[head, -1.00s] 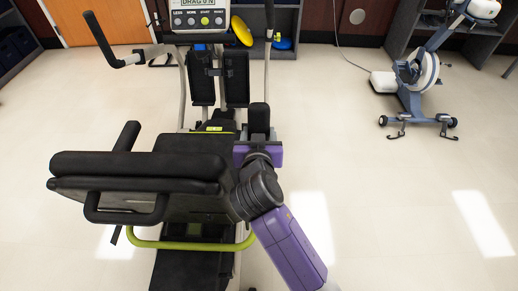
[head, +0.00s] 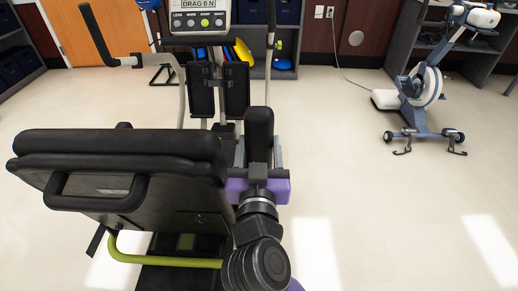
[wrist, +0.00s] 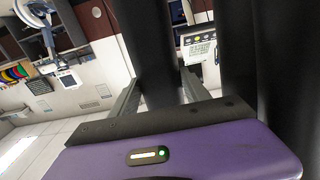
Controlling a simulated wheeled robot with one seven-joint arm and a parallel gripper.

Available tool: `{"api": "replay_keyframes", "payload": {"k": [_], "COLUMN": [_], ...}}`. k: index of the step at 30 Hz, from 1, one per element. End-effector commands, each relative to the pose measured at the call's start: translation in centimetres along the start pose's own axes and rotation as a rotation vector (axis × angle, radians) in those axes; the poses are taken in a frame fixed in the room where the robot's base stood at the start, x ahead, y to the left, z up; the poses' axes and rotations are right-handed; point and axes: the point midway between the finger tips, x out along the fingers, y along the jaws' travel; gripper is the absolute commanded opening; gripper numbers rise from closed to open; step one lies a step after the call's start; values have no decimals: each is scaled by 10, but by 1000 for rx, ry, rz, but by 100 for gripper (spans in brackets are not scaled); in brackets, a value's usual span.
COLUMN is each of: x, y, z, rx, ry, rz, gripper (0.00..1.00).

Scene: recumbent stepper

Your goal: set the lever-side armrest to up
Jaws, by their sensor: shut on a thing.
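The right-hand armrest (head: 259,132) of the stepper is a black padded bar beside the seat back (head: 125,165). My gripper (head: 259,160) is behind it with its fingers closed on its two sides. In the wrist view my grey fingers (wrist: 162,95) lie either side of the black armrest (wrist: 150,45), above my purple gripper body. The armrest appears raised, but its exact tilt is hard to judge from behind. Only the tip of the other armrest (head: 124,125) shows over the seat back. The armrest's pivot and any lever are hidden.
The console (head: 200,20) and a black handlebar (head: 97,37) stand ahead. A yellow-green tube (head: 165,260) runs low behind the seat. A blue-and-white exercise bike (head: 425,90) stands at the far right. The floor on the right is clear.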

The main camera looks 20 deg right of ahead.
Motion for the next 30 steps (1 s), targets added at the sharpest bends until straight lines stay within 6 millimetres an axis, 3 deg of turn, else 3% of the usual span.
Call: {"api": "replay_keyframes", "payload": {"k": [15, 16, 18, 19, 30], "x": [-2, -2, -2, -2, -6], "y": [0, 0, 0, 0, 0], "z": [-2, -2, -1, -1, 0], "rx": [0, 0, 0, 0, -1], "ry": [14, 14, 13, 13, 10], "rz": [-1, -1, -1, -1, -1], "gripper": [0, 58, 72, 76, 76]}}
